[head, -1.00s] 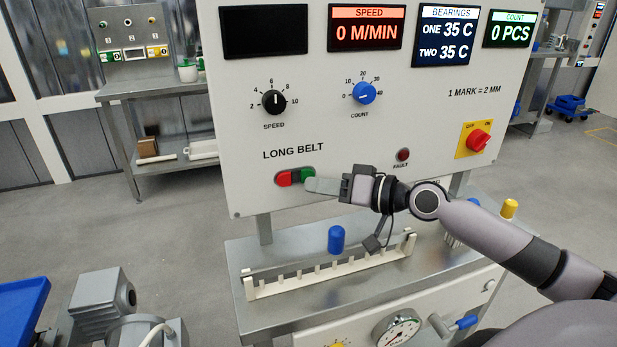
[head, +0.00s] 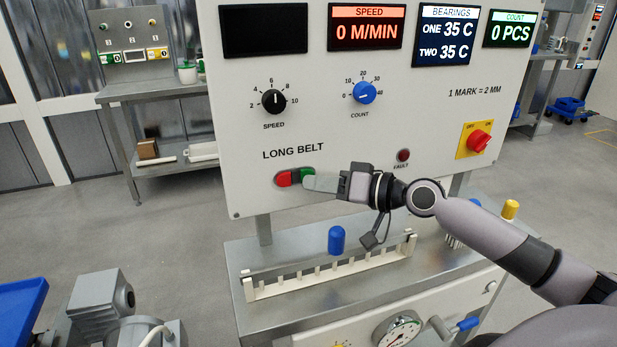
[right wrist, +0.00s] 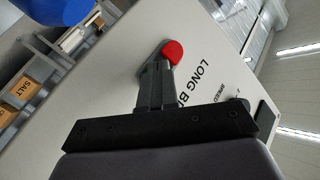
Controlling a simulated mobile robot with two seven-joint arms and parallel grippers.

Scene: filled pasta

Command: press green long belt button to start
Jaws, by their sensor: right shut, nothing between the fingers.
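The green long belt button (head: 307,173) sits on the white panel under the words LONG BELT, beside a red button (head: 284,179). My right gripper (head: 307,182) is shut and empty, with its fingertips at the green button and covering part of it. I cannot tell whether they touch or press it. In the right wrist view the fingers (right wrist: 155,85) point at the panel; the red button (right wrist: 172,52) shows just past their tips and the green button is hidden. My left gripper is not in view.
The panel (head: 350,130) carries a speed knob (head: 274,101), a count knob (head: 363,92), a fault lamp (head: 403,155) and a red switch (head: 479,140). The speed display (head: 366,28) reads 0 M/MIN. Below stand a slotted rack (head: 330,272) and a blue cylinder (head: 336,240).

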